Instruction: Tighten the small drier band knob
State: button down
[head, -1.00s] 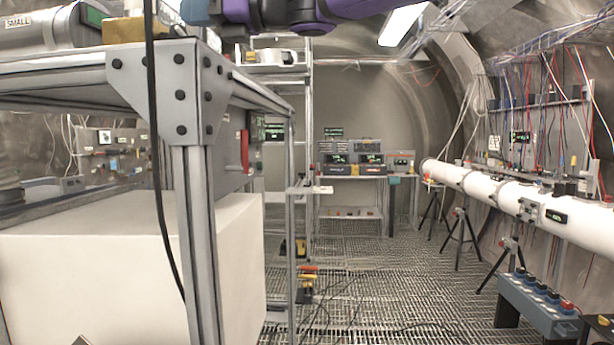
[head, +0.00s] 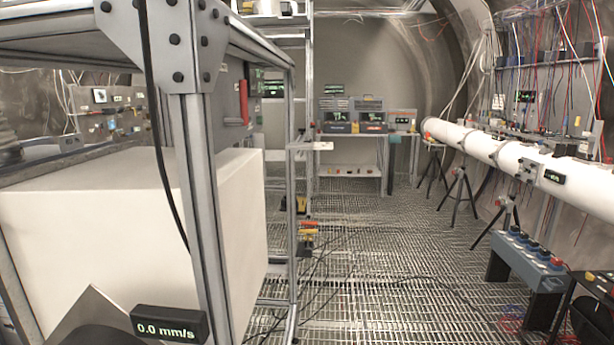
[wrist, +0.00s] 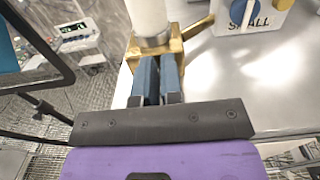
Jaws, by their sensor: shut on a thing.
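In the wrist view my gripper (wrist: 158,62) has its two blue fingers close together at a brass fitting (wrist: 178,51) under a white cylinder with a metal collar (wrist: 152,38). The fingers are shut on a small part at this fitting, which I take as the small drier band knob; the fingers hide it. A white panel marked SMALL (wrist: 250,27), with a blue dial (wrist: 245,10) and a brass lever beside it, lies to the upper right. The head view does not show my gripper or the knob.
A metal frame (head: 195,180) with a white box (head: 90,225) stands at the left in the head view. A small display (head: 168,324) reads 0.0 mm/s. A long white pipe (head: 510,155) on tripods runs along the right. The grating floor between is open, with cables on it.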

jog(key=shift+a+f, duration=0.45)
jog(key=shift+f, duration=0.1)
jog(key=shift+w+d+r, duration=0.15)
jog(key=shift+r, duration=0.2)
jog(key=shift+w+d+f, duration=0.1)
jog(key=shift+w+d, duration=0.05)
jog(key=shift+d, duration=0.6)
jog(key=shift+s+d+r, duration=0.1)
jog(key=shift+d, duration=0.9)
jog(key=shift+s+d+r, duration=0.1)
jog(key=shift+d, duration=0.9)
jog(key=shift+s+d, duration=0.1)
